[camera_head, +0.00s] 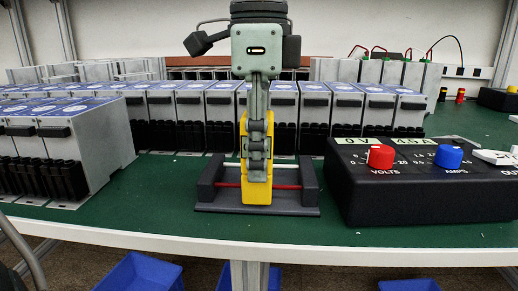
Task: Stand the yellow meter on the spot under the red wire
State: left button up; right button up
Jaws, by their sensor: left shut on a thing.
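The yellow meter (257,194) stands upright, mostly hidden behind my left gripper (258,165), which is shut on it from above. The red wire (286,187) runs across a dark grey stand (307,196) with two end blocks, near the table's front edge. A white wire (284,165) runs across the same stand, farther back. The meter is at the middle of the stand, between the two end blocks. Whether its bottom touches the stand's base, and how it lies against the red wire, I cannot tell. My right gripper is not in view.
A black power supply (425,196) with red and blue knobs stands close on the right. Grey soft-starter units (105,134) stand at the left, with a row of several more behind the stand. The green table top (150,195) is clear left of the stand. Blue bins (140,274) are below.

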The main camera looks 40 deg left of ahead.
pick_arm(q)
jog(key=o, duration=1.5)
jog(key=shift+c, duration=0.2)
jog(key=shift+r, duration=0.1)
notch_tip(320, 180, up, 12)
jog(key=shift+f, duration=0.1)
